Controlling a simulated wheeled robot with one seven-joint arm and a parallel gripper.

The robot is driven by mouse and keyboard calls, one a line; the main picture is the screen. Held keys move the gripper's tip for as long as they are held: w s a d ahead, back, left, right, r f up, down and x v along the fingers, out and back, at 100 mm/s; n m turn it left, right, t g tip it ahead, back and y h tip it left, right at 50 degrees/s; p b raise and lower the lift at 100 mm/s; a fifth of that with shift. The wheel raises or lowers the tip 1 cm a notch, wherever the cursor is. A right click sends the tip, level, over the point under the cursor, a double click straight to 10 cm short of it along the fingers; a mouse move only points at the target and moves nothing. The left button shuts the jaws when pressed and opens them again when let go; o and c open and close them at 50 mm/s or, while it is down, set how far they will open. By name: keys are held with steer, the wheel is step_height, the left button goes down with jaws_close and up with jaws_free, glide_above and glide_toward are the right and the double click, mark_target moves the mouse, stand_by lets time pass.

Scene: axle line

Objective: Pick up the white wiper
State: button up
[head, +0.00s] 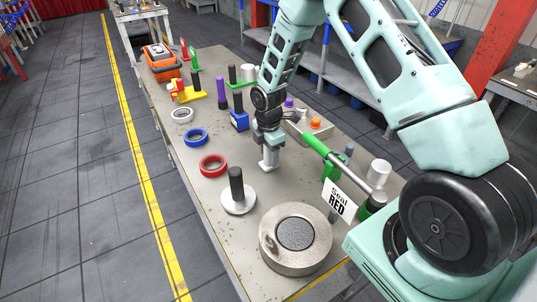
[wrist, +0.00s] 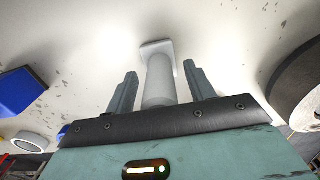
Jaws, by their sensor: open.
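The white wiper (wrist: 160,80) shows in the wrist view as a pale round post with a flat, squarish end away from me. My gripper (wrist: 158,82) is open, with one finger on each side of the post and a gap showing on both sides. In the head view the wiper (head: 269,160) is a small pale piece on the bench, directly below my gripper (head: 267,138), which points down. My gripper hides the wiper's upper part there.
On the bench (head: 225,225) lie a red ring (head: 213,166), a blue ring (head: 196,138) and a white ring (head: 181,116). A white disc with a dark post (head: 237,192) and a large metal drum (head: 270,246) stand nearer. A "Seal RED" sign (head: 338,199) stands right.

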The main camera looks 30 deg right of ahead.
steer(key=shift+f, duration=0.1)
steer(key=c, duration=1)
steer(key=shift+c, duration=0.3)
